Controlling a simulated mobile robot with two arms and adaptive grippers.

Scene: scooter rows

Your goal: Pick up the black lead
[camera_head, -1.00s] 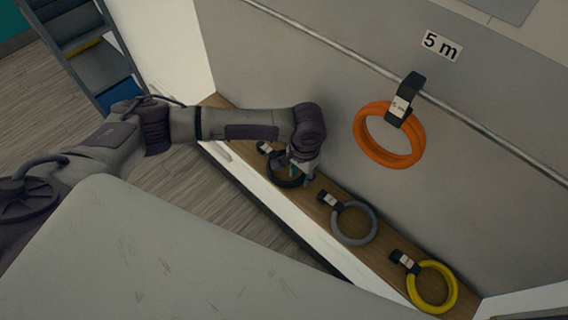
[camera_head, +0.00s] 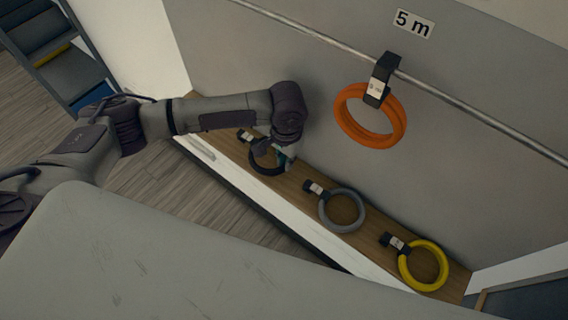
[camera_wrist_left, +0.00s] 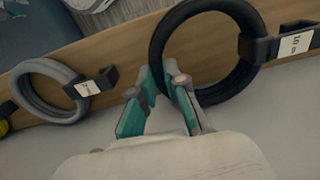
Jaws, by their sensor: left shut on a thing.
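The black lead (camera_head: 262,168) is a coiled ring with a labelled black strap, at the far left end of the wooden shelf in the head view. It also shows large in the left wrist view (camera_wrist_left: 246,20), with its strap to the right. My left gripper (camera_head: 284,158) reaches down over the coil's right side. In the left wrist view the teal fingers (camera_wrist_left: 168,84) are shut on the coil's near left part. The coil is close to the shelf; I cannot tell whether it still touches it. My right gripper is not in view.
A grey lead (camera_head: 343,227) and a yellow lead (camera_head: 440,268) lie along the wooden shelf (camera_head: 297,182). An orange lead (camera_head: 370,137) hangs from a metal rail (camera_head: 464,103) under a "5 m" sign (camera_head: 413,24). A grey rack (camera_head: 68,73) stands at the upper left.

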